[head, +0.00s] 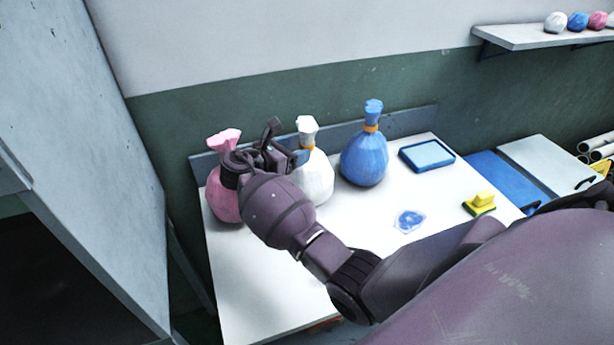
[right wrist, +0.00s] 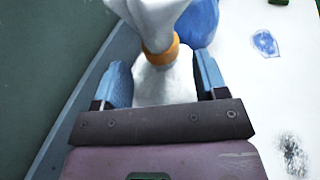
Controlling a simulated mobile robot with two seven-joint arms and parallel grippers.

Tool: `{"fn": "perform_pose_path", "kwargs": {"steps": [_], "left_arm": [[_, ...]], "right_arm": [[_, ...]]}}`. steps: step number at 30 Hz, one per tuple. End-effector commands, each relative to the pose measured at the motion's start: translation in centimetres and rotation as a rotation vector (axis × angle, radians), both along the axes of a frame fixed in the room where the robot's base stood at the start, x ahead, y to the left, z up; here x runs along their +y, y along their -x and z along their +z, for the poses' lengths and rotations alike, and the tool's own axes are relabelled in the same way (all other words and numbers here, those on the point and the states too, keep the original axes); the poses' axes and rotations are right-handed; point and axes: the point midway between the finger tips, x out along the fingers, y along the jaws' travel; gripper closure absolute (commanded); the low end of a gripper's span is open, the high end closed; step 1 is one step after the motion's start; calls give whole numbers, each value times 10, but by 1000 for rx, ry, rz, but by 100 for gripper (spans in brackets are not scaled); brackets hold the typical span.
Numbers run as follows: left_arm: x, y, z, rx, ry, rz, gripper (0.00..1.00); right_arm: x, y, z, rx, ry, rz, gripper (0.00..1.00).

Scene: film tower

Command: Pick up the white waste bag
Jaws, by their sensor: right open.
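The white waste bag (head: 316,178) stands upright on the white table between a pink bag and a blue bag. Its neck is tied with an orange band and its top flares out. My right gripper (head: 291,153) is at the bag's left side near the neck, partly hiding it. In the right wrist view, the white bag (right wrist: 166,82) lies between the two blue fingers of the right gripper (right wrist: 165,82), which are open on either side below the orange band (right wrist: 162,50). I cannot tell whether they touch it. My left gripper is not in view.
The pink bag (head: 222,203) is close behind my right wrist. The blue bag (head: 365,160) stands to the right, near a blue tray (head: 427,156). A raised edge runs along the wall.

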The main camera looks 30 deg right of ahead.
Motion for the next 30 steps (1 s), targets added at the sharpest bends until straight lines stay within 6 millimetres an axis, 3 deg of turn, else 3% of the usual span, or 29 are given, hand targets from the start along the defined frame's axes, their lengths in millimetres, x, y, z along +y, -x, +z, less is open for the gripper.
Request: {"fn": "perform_pose_path", "kwargs": {"steps": [10,18,30], "left_arm": [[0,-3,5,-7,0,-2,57],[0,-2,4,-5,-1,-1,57],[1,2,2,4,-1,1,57]], "right_arm": [[-42,-5,-6,2,1,-2,34],[-47,-6,-7,1,0,0,34],[-47,-6,-7,1,0,0,94]]}}
